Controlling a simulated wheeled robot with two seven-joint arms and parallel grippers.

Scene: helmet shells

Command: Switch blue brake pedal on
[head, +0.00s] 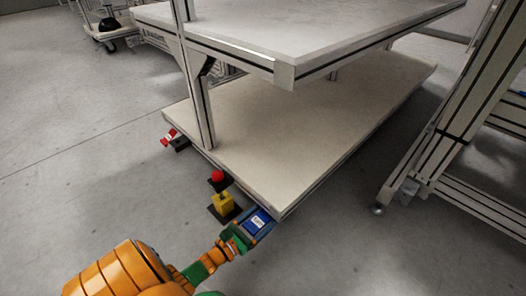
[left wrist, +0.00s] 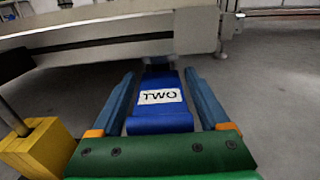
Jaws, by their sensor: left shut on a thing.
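The blue brake pedal (head: 258,220) sits low at the near corner of the cart's bottom shelf. In the left wrist view the pedal (left wrist: 158,119) carries a white label reading "TWO". My left gripper (head: 259,222) reaches it from below left in the head view, with one finger along each side of it. I cannot tell from these views how far the pedal is pressed. My right gripper is out of view.
A red pedal (head: 169,136) is farther back. The cart's bottom shelf (head: 290,130) is bare. Another metal frame (head: 460,135) stands right.

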